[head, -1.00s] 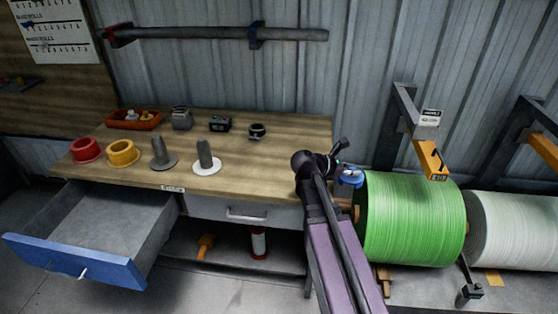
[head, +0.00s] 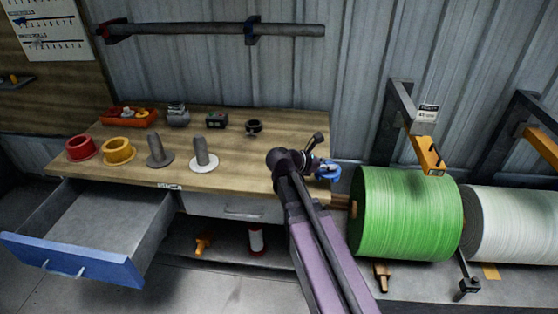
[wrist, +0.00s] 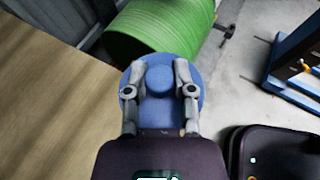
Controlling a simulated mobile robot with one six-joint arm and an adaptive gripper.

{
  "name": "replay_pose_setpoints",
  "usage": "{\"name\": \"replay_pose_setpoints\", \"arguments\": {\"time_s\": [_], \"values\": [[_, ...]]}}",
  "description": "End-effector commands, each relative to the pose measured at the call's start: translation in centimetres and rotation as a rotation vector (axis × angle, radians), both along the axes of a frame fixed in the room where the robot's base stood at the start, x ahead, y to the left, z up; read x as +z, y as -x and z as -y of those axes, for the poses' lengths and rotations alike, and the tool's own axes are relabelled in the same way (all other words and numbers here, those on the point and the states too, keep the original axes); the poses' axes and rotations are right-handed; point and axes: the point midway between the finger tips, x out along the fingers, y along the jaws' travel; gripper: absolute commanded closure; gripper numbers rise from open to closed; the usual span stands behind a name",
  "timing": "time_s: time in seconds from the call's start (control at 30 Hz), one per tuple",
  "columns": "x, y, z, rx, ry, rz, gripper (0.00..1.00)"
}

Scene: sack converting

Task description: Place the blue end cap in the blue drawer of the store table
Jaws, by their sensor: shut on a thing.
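The blue end cap (wrist: 160,78) is a round flanged disc with a raised hub. My gripper (wrist: 160,88) is shut on it, one finger on each side of the hub. In the head view the blue end cap (head: 328,170) is at the end of my arm, at the right end of the store table (head: 235,175), left of the green roll. The blue drawer (head: 70,258), with a blue front and grey inside, is pulled open at the table's left. Its visible floor is empty.
Red (head: 81,148) and yellow (head: 118,150) end caps, a grey cap (head: 159,152), a white-based one (head: 204,157) and an orange tray (head: 130,118) stand on the table. A green roll (head: 405,215) is right of my arm. A grey drawer (head: 235,207) is shut.

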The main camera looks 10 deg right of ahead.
Motion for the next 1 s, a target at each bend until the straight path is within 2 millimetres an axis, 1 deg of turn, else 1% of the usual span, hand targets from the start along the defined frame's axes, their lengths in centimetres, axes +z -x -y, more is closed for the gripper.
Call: {"name": "replay_pose_setpoints", "arguments": {"time_s": [0.03, 0.1, 0.3, 0.4, 0.5, 0.67, 1.0], "values": [[0.0, -0.3, -1.5, 0.018, 0.0, 0.0, 1.0], [0.0, -0.6, -3.4, 0.04, -0.001, 0.001, 1.0], [0.0, -1.0, -8.5, 0.096, 0.0, 0.002, 1.0], [0.0, -1.1, -10.4, 0.116, 0.0, 0.002, 1.0], [0.0, -1.1, -11.6, 0.13, 0.0, 0.003, 1.0], [0.0, -1.0, -12.5, 0.139, -0.001, 0.003, 1.0], [0.0, -1.1, -12.6, 0.141, -0.001, 0.003, 1.0]]}}
